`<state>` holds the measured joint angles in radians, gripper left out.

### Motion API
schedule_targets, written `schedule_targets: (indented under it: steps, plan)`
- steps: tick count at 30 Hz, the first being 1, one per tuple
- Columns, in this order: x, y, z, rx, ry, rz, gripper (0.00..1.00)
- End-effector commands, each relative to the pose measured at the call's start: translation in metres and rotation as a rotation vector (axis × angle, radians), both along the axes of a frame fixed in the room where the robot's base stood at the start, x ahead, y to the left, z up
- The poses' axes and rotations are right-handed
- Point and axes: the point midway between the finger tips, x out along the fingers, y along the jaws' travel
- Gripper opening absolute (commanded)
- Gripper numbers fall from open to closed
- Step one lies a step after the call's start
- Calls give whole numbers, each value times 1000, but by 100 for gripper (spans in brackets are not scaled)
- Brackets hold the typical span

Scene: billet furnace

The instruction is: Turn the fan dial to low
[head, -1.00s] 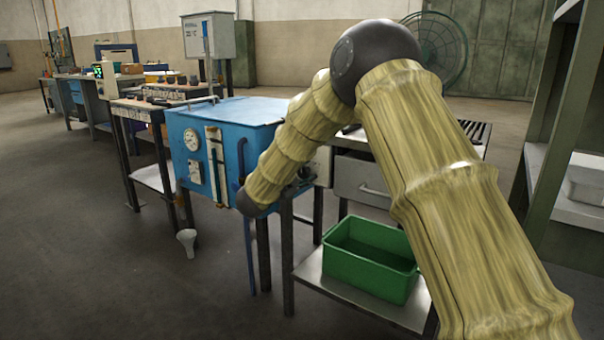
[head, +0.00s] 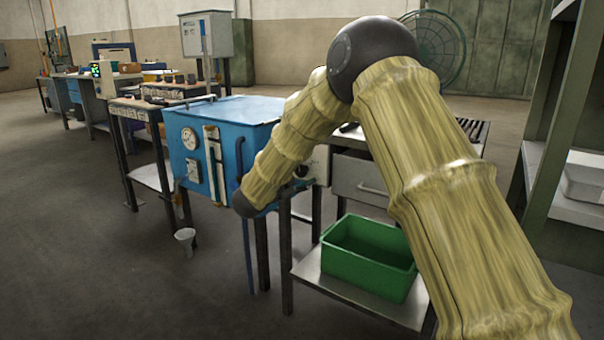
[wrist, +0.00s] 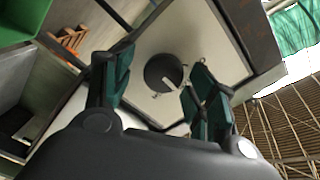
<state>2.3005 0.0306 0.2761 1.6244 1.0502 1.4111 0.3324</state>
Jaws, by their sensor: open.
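The fan dial (wrist: 163,73) shows in the wrist view as a round dark knob with a white pointer mark, on a pale panel (wrist: 190,35). Small marks stand around it, too small to read. My gripper (wrist: 160,85) is open, with its dark green fingers on either side of the dial in this view. I cannot tell whether the fingers touch the dial.
A blue furnace cabinet (head: 240,110) with gauges stands left of my arm. A grey drawer (head: 360,180) is behind the arm, and a green rack (head: 545,130) stands at the right.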

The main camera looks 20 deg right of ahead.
Motion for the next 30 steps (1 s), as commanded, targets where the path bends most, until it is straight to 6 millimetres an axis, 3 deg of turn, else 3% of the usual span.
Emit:
schedule_targets:
  steps: [18,30]
  plan:
    - [-61,78,0,0,0,1,58]
    - [-70,88,0,0,0,-1,58]
